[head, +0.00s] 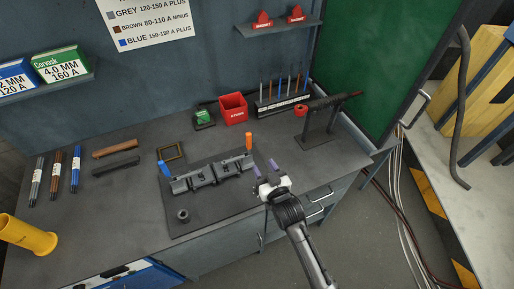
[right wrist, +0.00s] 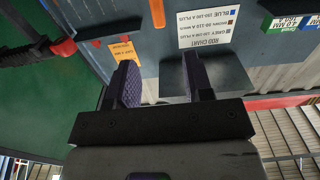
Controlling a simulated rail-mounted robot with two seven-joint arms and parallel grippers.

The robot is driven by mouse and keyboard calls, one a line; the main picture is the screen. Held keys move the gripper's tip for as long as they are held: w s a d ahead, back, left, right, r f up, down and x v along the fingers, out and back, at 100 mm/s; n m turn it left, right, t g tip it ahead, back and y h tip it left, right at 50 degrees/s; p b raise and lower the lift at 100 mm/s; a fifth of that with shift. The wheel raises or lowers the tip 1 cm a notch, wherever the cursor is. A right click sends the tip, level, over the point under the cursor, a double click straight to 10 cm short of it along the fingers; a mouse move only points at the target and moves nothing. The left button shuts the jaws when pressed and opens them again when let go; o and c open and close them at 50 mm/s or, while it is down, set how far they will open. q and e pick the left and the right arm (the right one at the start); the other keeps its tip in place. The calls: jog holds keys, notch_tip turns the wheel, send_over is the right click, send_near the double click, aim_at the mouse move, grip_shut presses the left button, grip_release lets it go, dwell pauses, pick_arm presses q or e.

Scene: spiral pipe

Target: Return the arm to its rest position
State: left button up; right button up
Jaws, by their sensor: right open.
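My right gripper (head: 265,168) is open, with purple finger pads, at the right end of the dark mat on the workbench. In the right wrist view its two fingers (right wrist: 161,78) stand apart with nothing between them. My right arm reaches in from the bottom of the head view. A dark grey fixture block (head: 214,174) lies on the mat, left of the gripper and apart from it in the picture. My left gripper is not in view.
An orange post (head: 249,141) and a blue piece (head: 165,168) stand at the fixture's ends. A dark ring (head: 183,215) lies on the mat. A red bin (head: 233,108), a rod rack (head: 283,101) and a torch stand (head: 322,128) are behind. Free floor lies right of the bench.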

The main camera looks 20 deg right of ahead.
jog(key=s+d+f+g, duration=0.1)
jog(key=s+f+g, duration=0.3)
jog(key=s, duration=0.8)
jog(key=s+d+f+n+g, duration=0.1)
jog(key=s+g, duration=0.5)
jog(key=s, duration=0.7)
jog(key=s+d+f+g, duration=0.1)
jog(key=s+f+g, duration=0.3)
jog(key=s, duration=0.8)
notch_tip(320, 180, up, 24)
jog(key=p, duration=2.3)
jog(key=shift+w+h, duration=0.4)
jog(key=shift+w, duration=0.05)
jog(key=shift+f, duration=0.1)
